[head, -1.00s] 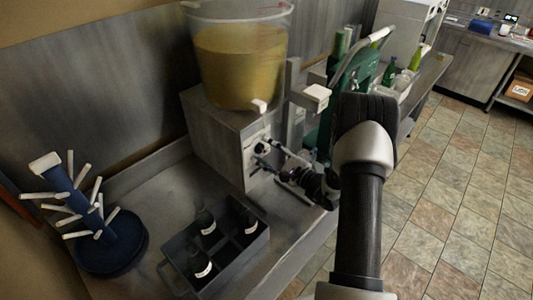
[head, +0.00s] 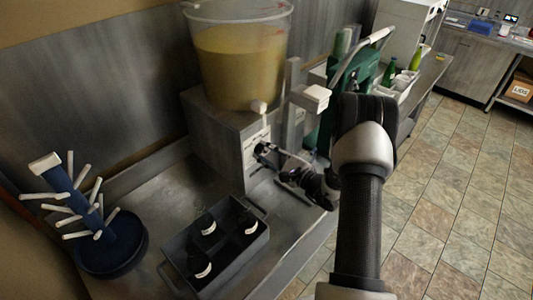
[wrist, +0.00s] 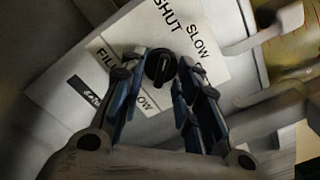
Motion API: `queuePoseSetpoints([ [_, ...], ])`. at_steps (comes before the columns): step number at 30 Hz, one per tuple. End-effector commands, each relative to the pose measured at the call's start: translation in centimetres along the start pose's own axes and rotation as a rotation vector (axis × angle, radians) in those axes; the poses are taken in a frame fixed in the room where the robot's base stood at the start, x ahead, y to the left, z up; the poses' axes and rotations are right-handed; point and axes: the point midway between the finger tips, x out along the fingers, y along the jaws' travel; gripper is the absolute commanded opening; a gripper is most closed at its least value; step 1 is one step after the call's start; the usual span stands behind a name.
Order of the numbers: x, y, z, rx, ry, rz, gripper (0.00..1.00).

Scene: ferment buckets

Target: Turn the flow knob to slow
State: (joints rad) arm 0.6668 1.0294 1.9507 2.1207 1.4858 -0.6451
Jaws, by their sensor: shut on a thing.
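The flow knob (wrist: 160,67) is a small black round knob with a pale pointer line, on a tilted white label plate (wrist: 130,45) in the wrist view. The plate reads SHUT, SLOW and FILL, with another word partly covered by a finger. The knob sits between the tips of my gripper (wrist: 158,75), one finger on each side, and the gripper is shut on it. Which word the pointer faces is hard to tell. In the head view my gripper (head: 262,150) meets the front of the grey metal box (head: 215,130), and the knob is hidden there.
A bucket of yellow liquid (head: 240,65) with a white spigot (head: 259,107) stands on the box. A crate of dark bottles (head: 175,262) and a blue bottle-drying tree (head: 108,240) stand left on the steel counter. A green device (head: 362,75) stands behind my arm.

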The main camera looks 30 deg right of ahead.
Motion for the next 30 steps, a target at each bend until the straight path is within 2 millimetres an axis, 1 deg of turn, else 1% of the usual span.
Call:
queuePoseSetpoints([
  [5,0.00,0.03,0.00,0.035,0.000,0.000,0.06],
  [11,0.00,0.10,0.00,0.143,0.000,0.000,0.06],
  [24,0.00,0.31,0.11,0.509,0.000,0.000,0.06],
  [30,0.00,0.38,0.15,0.644,0.000,0.000,0.06],
])
